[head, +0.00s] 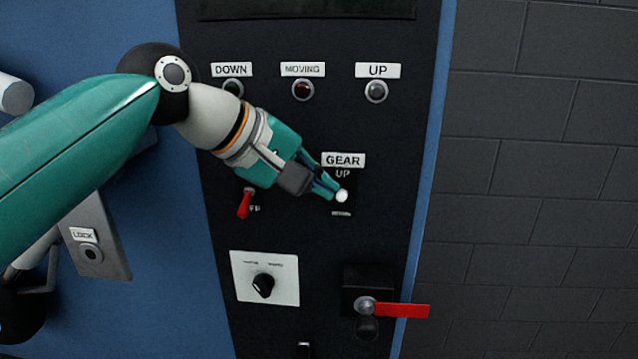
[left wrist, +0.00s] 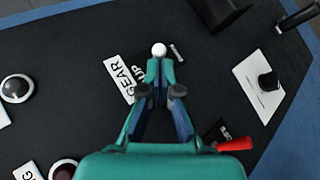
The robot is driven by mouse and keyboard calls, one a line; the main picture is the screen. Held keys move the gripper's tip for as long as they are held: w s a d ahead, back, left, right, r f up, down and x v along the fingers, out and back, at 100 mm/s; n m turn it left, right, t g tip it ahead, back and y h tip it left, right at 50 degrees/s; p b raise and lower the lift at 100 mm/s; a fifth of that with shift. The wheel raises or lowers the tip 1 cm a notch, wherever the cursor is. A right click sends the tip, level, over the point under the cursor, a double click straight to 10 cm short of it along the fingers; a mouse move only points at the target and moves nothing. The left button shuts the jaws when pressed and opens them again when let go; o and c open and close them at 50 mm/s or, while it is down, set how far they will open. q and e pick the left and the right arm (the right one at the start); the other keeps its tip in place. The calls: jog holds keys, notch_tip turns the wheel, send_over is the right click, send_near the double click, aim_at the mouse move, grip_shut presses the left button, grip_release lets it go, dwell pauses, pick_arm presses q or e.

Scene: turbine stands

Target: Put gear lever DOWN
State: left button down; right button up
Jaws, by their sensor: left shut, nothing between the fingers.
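The gear lever shows as a white round knob (head: 341,196) below the GEAR label (head: 343,159) on the black panel, between the UP mark and a small lower mark. My left gripper (head: 332,189) is shut, with its fingertips right at the knob. In the left wrist view the knob (left wrist: 159,50) sits just beyond the closed fingertips (left wrist: 160,66). Nothing shows between the fingers. I cannot tell whether the tips touch the knob. The lever's shaft is hidden. My right gripper is not in view.
A red toggle (head: 244,204) lies left of the gear lever. A rotary knob (head: 263,285) on a white plate and a red-handled switch (head: 400,310) sit lower. Indicator lamps DOWN, MOVING (head: 303,90) and UP (head: 376,91) are above. A LOCK box (head: 91,250) is at left.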

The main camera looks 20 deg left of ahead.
pick_arm(q)
notch_tip(320, 180, down, 4)
jog(key=s+m+t+b, duration=0.25)
jog(key=t+b, duration=0.35)
jog(key=b, duration=0.9)
jog(key=a+p+v, duration=0.1)
jog(key=p+v, duration=0.1)
jog(key=v, duration=1)
jog(key=shift+w+a+r, duration=0.25)
jog(key=shift+w+a, duration=0.05)
jog(key=shift+w, duration=0.1)
